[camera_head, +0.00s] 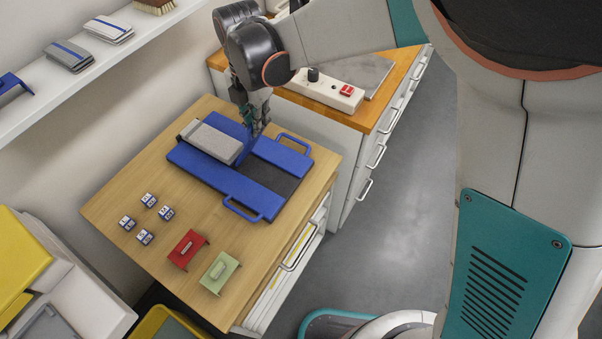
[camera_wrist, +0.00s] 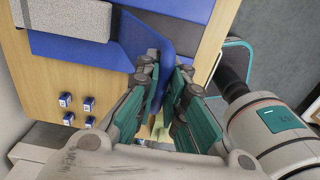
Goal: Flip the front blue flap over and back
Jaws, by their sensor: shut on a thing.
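A blue folding board (camera_head: 250,190) lies on the wooden table, with a dark grey panel (camera_head: 283,180) bare at its right. In the wrist view my gripper (camera_wrist: 166,88) is shut on a blue flap (camera_wrist: 146,38), which stands up on edge between the fingers. A grey block (camera_head: 212,142) rests on the board's left part and also shows in the wrist view (camera_wrist: 62,14).
Several small marked cubes (camera_head: 149,200) stand on the table's left. A red handled piece (camera_head: 187,249) and a green one (camera_head: 220,271) lie near the front edge. A wooden-topped cabinet with a white switch box (camera_head: 325,90) stands behind. Bare table lies around the cubes.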

